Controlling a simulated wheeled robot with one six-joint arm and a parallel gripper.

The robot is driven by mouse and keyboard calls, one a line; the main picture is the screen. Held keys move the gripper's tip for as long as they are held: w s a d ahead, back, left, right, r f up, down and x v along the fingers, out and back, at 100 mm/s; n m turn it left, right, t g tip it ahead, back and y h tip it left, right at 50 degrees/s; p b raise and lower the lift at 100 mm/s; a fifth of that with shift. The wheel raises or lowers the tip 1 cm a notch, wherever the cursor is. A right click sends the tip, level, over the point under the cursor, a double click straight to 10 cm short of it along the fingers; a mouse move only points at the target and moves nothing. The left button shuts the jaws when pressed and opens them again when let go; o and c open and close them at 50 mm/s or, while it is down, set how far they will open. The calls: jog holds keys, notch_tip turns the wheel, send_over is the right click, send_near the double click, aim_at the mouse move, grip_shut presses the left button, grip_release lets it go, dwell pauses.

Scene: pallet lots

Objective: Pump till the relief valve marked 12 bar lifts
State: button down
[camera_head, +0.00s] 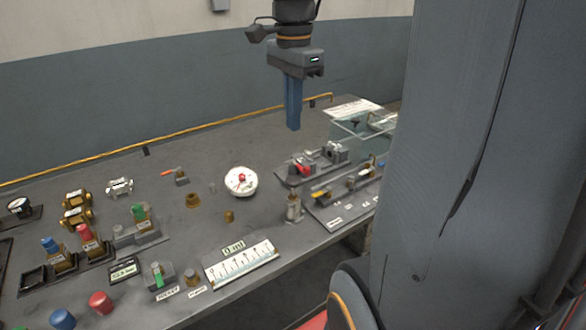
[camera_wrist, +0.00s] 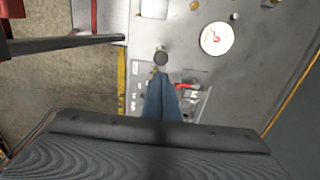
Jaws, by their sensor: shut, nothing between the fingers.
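My gripper (camera_head: 293,126) is shut and empty, its blue fingers pointing down above the back right part of the grey bench. In the wrist view my gripper (camera_wrist: 160,80) reaches down beside a small red-handled fitting (camera_wrist: 185,87). A round white dial with a red centre (camera_head: 241,184) lies on the bench to the left of and below the fingers; it also shows in the wrist view (camera_wrist: 217,38). Brass fittings with a red cap (camera_head: 84,232) and a blue cap (camera_head: 50,244) stand at the left. No 12 bar marking is legible, and I cannot tell which part is the pump or relief valve.
Two plates with small fittings, one bearing a red part (camera_head: 300,167), stand at the right beside a clear box (camera_head: 362,128). A white scale board (camera_head: 241,264) lies at the front edge. Loose red (camera_head: 101,302) and blue (camera_head: 63,318) knobs lie front left.

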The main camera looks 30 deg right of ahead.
aim_at(293, 181)
notch_tip(293, 181, down, 14)
jog(key=p, duration=0.3)
jog(key=shift+w+f, duration=0.1)
dwell(0.4)
notch_tip(293, 181, down, 4)
jog(key=shift+r+b, duration=0.2)
jog(key=shift+b, duration=0.45)
